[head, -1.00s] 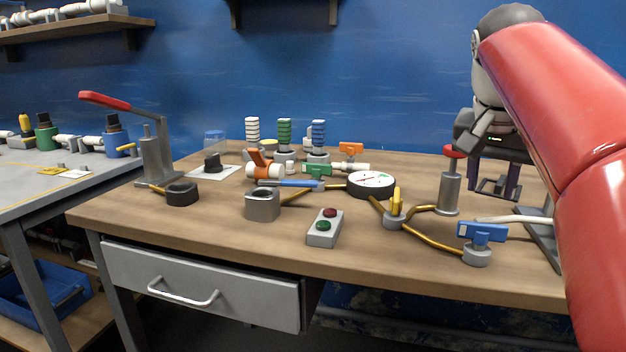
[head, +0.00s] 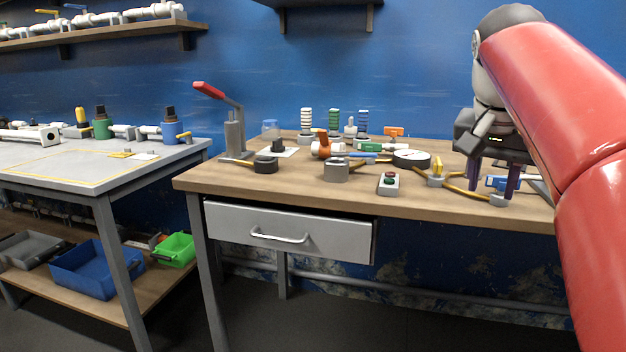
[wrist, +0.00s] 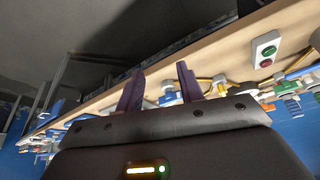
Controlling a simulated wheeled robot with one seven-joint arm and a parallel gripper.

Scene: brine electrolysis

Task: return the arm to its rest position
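My red arm (head: 560,110) comes down the right side of the head view, folded with the wrist hanging low. My gripper (head: 492,186) points down in front of the right end of the wooden workbench (head: 290,190). The fingers hide part of the blue-handled valve (head: 500,183) in the head view.
On the bench stand a red-handled lever press (head: 234,130), a button box (head: 389,184), a round gauge (head: 411,159) and several valves. A grey table (head: 60,165) stands left, with bins (head: 95,270) on its lower shelf. The floor in front is clear.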

